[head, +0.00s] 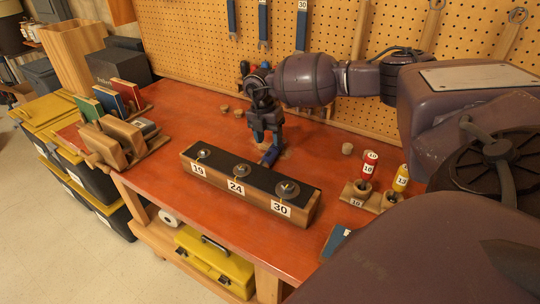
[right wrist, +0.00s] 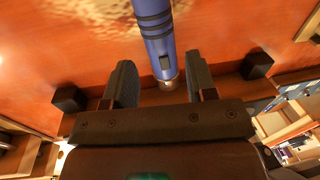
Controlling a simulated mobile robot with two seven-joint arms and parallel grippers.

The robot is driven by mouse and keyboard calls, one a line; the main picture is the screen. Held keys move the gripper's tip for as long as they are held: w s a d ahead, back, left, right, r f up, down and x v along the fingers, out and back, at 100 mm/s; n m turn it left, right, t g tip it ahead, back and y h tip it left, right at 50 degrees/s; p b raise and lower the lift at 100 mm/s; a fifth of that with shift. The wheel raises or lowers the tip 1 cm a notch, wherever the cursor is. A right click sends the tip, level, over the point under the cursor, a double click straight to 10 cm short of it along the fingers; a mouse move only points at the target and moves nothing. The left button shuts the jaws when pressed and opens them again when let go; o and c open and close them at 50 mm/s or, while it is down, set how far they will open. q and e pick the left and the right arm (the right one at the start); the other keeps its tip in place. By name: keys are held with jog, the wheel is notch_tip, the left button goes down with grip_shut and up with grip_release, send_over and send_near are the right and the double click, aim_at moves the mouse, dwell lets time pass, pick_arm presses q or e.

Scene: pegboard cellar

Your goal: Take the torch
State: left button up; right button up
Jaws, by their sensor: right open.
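The torch is a blue cylinder with dark bands. In the right wrist view the torch (right wrist: 158,30) runs from the top edge down to between the two fingers. In the head view the torch (head: 271,155) shows only in part, on the red bench behind the long block; my gripper hides the rest. My right gripper (head: 266,137) points down over it. In the right wrist view the right gripper (right wrist: 162,82) is open, with a finger on each side of the torch's near end and gaps on both sides. My left gripper is not in view.
A long wooden block (head: 240,196) labelled 19, 24 and 30 stands just in front. A wooden holder (head: 357,197) with red and yellow cylinders is at right. A book rack (head: 108,150) is at left. The pegboard (head: 190,45) rises behind. The bench's left middle is clear.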

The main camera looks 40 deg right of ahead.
aim_at(270, 150)
jog(key=shift+s+f, duration=0.2)
jog(key=shift+f, duration=1.15)
jog(key=shift+s+f, duration=0.2)
jog(key=shift+f, duration=1.15)
jog(key=c, duration=0.8)
notch_tip(270, 150, up, 20)
jog(key=o, duration=0.4)
jog(key=shift+c, duration=0.2)
grip_shut()
